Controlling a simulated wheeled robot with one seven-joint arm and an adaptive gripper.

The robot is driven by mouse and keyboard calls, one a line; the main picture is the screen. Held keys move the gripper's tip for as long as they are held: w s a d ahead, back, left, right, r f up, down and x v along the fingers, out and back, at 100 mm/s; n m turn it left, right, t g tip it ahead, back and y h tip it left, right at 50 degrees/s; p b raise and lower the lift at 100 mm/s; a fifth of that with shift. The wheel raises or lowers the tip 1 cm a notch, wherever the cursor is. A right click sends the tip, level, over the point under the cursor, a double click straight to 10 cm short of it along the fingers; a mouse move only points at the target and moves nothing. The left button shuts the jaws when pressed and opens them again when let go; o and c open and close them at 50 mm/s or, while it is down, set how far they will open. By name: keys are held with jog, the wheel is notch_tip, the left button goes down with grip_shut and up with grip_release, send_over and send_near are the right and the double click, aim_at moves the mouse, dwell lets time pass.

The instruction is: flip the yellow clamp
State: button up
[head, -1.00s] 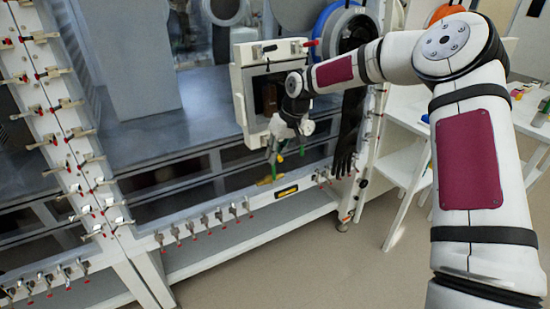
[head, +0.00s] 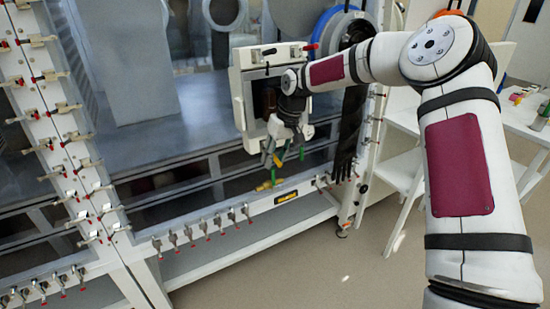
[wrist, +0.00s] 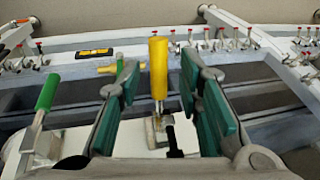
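The yellow clamp's handle (wrist: 158,68) stands upright in the wrist view, on a small metal bracket with a black-tipped part beside it. My gripper (wrist: 166,80) is open, with one teal-padded finger on each side of the handle. I see gaps on both sides, so neither pad appears to touch it. In the head view my gripper (head: 276,152) is in front of the lower edge of the white framed port, and the yellow handle is small and hard to separate from the fingers there.
A green-handled clamp (wrist: 47,92) stands to the left in the wrist view. Another yellow piece (wrist: 108,68) lies by the lower rail near a black-and-yellow label (wrist: 94,52). Several red-tipped clamps (head: 205,225) line the rail. A black glove (head: 350,130) hangs right of the port (head: 244,95).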

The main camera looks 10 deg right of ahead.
jog(key=v, duration=1.2)
